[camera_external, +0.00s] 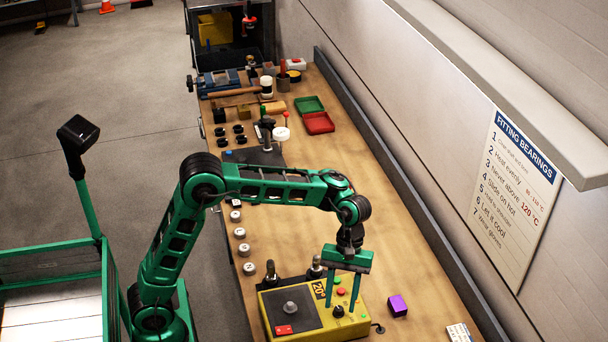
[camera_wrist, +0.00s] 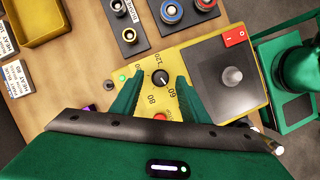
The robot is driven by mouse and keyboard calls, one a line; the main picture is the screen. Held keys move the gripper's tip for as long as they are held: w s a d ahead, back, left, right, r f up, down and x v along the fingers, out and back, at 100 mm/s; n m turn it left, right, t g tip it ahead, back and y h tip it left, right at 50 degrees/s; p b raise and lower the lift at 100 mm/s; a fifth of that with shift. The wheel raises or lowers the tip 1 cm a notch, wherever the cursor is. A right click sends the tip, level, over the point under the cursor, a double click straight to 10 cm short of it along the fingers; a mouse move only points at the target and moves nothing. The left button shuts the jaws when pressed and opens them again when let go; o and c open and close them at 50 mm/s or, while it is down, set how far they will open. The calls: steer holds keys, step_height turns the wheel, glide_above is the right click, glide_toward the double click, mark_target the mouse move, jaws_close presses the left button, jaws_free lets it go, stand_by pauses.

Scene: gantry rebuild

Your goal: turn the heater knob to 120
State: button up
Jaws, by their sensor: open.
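The heater is a yellow box (camera_external: 353,328) with a dark top plate, and it also shows in the wrist view (camera_wrist: 196,53). Its black round heater knob (camera_wrist: 160,77) has a white mark and printed numbers around it, with 120 above and 80 and 60 below. The mark's exact reading is too small to tell. The knob also shows in the external view (camera_external: 338,311). My gripper (camera_external: 340,307) is open and points down over the heater. In the wrist view its fingers (camera_wrist: 158,78) stand on either side of the knob, with gaps visible.
A red switch (camera_wrist: 235,38) and a grey peg (camera_wrist: 232,75) are on the heater. A purple block (camera_external: 397,306) lies to its right. Bearings (camera_wrist: 171,10) and a yellow bin (camera_wrist: 32,20) are nearby. A wall sign (camera_external: 512,195) says never above 120 °C.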

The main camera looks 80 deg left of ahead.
steer(key=shift+s+d+f, duration=0.15)
steer(key=shift+f, duration=0.4)
steer(key=c, duration=1)
